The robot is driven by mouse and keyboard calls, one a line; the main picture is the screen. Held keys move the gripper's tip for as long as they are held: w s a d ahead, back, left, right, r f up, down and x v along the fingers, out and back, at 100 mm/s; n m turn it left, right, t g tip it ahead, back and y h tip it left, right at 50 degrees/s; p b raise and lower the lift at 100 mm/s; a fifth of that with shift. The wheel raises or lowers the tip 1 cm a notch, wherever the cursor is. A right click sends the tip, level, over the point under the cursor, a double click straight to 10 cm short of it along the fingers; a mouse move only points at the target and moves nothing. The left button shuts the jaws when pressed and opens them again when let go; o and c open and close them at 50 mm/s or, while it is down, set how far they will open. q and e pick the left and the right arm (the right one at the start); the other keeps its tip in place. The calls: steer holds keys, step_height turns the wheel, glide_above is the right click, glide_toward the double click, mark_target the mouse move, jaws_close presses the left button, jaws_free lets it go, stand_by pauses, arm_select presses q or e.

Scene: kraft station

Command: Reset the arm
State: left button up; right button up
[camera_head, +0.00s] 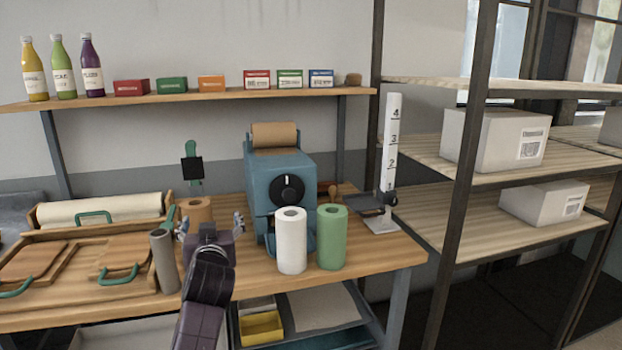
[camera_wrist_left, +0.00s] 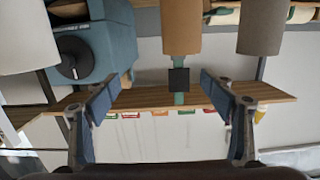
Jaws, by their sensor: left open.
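My left gripper (camera_head: 210,224) is over the wooden workbench, its two fingers spread apart with nothing between them. It also shows open and empty in the left wrist view (camera_wrist_left: 160,97), where the scene appears upside down. A brown roll (camera_head: 197,209) stands just behind the gripper and is partly hidden by it; it shows in the left wrist view too (camera_wrist_left: 181,28). A grey roll (camera_head: 164,262) stands just left of the gripper. My right gripper is in neither view.
A blue machine with a dial (camera_head: 289,165) stands right of the gripper, with a white roll (camera_head: 291,243) and a green roll (camera_head: 332,238) before it. Cutting boards (camera_head: 118,256) lie left. A shelf (camera_head: 210,97) with bottles and small boxes runs above. A rack with cartons (camera_head: 497,138) stands right.

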arm_select(q)
steer(key=s+f+m+g+h, duration=0.1)
steer(key=s+f+g, duration=0.2)
steer(key=s+f, duration=0.85)
steer(key=s+f+m+g+h, duration=0.1)
steer(key=s+f+g, duration=0.3)
steer(key=s+f, duration=0.8)
steer(key=s+d+f+m+g+h, duration=0.15)
steer(key=s+f, duration=0.25)
steer(key=s, duration=0.4)
steer(key=s+f+m+g, duration=0.15)
steer(key=s+f, duration=0.25)
steer(key=s, duration=0.5)
steer(key=s+d+f+g+h, duration=0.1)
steer(key=s+f+g, duration=0.25)
steer(key=s, duration=0.45)
step_height(320, 180, down, 27)
steer(key=s, duration=0.2)
steer(key=s+a+f+g, duration=0.2)
steer(key=s+f, duration=1.4)
steer(key=s, duration=0.1)
steer(key=shift+s+a+f, duration=0.2)
steer(key=shift+s+a, duration=0.15)
steer(key=shift+c, duration=0.7)
